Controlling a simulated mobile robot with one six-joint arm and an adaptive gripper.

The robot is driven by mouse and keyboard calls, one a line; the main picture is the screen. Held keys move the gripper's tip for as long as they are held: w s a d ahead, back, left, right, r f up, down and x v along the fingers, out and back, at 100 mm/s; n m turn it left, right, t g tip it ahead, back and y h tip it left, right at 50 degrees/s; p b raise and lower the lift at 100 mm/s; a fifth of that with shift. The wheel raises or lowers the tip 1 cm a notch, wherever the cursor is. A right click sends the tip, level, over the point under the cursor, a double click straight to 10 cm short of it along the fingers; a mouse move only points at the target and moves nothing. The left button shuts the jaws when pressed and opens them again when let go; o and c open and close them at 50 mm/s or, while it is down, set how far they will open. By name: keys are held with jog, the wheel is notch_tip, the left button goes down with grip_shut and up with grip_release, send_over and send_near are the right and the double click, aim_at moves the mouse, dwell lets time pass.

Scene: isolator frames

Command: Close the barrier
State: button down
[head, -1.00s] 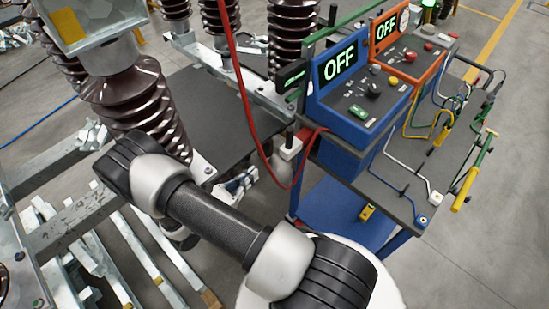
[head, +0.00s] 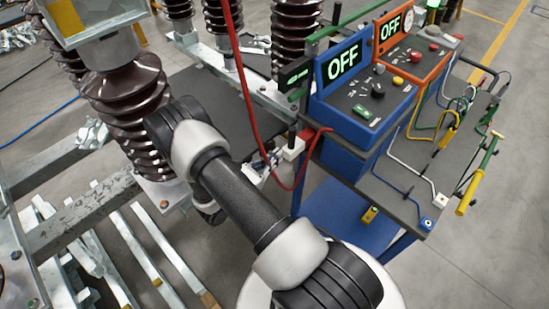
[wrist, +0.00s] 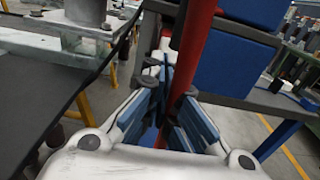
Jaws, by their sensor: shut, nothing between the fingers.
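I cannot make out a barrier in either view. My gripper (wrist: 172,128) shows in the wrist view with its blue-padded fingers shut and nothing held. A red cable (wrist: 196,45) runs down past the fingers there, very close to them; I cannot tell whether it touches. In the head view my gripper (head: 264,166) is small and partly hidden, left of the blue cart. The same red cable (head: 246,100) hangs from the top and loops to the cart beside it.
A cart with a blue OFF panel (head: 342,64) and an orange OFF panel (head: 397,28) stands at right. A yellow-handled rod (head: 469,194) lies at its edge. Brown ribbed insulators (head: 128,105) stand on a metal frame at left. Open floor (head: 490,255) lies at lower right.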

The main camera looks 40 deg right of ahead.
aim_at(284, 149)
jog(key=d, duration=0.5)
jog(key=shift+w, duration=0.15)
jog(key=shift+w+r, duration=0.1)
jog(key=shift+a, duration=0.2)
jog(key=s+a, duration=0.1)
jog(key=a, duration=1.2)
jog(key=shift+s+a+p, duration=0.15)
jog(key=shift+a+p, duration=0.25)
jog(key=shift+p, duration=0.05)
